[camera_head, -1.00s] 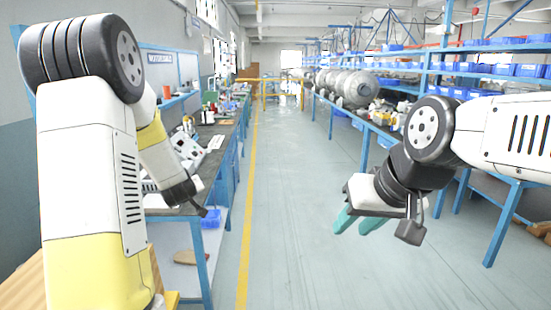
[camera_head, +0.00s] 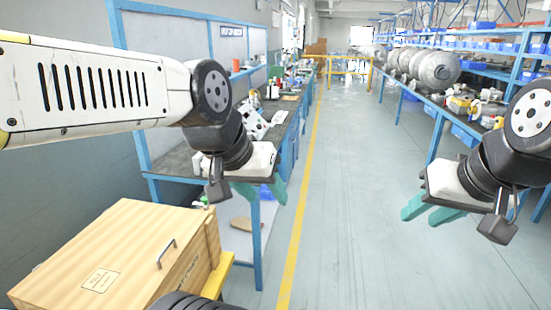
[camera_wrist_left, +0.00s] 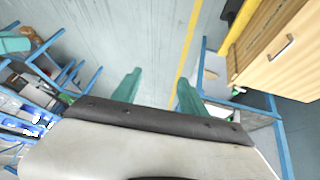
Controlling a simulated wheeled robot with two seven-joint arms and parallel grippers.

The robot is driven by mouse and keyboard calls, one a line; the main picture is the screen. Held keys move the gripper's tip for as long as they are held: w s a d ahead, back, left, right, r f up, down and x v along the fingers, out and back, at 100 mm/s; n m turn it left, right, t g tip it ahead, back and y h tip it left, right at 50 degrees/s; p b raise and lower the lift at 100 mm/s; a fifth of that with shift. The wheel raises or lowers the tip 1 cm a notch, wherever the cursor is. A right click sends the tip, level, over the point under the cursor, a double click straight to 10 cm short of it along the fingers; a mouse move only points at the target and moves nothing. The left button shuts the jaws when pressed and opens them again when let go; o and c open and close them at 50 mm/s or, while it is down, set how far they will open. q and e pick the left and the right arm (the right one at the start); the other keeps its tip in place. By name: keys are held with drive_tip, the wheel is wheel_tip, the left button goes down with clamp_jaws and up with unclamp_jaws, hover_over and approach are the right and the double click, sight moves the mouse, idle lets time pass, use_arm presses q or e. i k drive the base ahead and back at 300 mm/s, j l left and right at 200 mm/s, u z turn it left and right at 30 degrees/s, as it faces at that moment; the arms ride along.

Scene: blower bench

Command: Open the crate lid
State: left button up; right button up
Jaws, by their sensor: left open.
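The wooden crate (camera_head: 150,265) is at the lower left of the head view, with its lid (camera_head: 115,245) shut. A metal handle (camera_head: 166,254) is on the lid near its right edge, and a label is printed on the lid. The crate's corner with the handle also shows at the upper right of the left wrist view (camera_wrist_left: 262,55). My left gripper (camera_head: 262,192) is open and empty, in the air up and to the right of the crate, apart from it. Its teal fingers show in the left wrist view (camera_wrist_left: 158,88). My right gripper (camera_head: 424,212) is empty over the aisle, fingers apart.
The crate stands on a yellow support (camera_head: 222,268). A blue-framed workbench (camera_head: 180,160) with tools lies behind it. A blue bench with metal cylinders (camera_head: 436,70) runs along the right. The grey floor (camera_head: 350,180) between, with a yellow line, is clear.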

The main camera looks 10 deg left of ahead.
sight(121, 261)
drive_tip(key=u, duration=2)
drive_tip(key=l+u, duration=0.25)
drive_tip(key=l, duration=0.25)
drive_tip(key=l+u, duration=0.25)
drive_tip(key=l, duration=0.25)
drive_tip(key=i, duration=0.05)
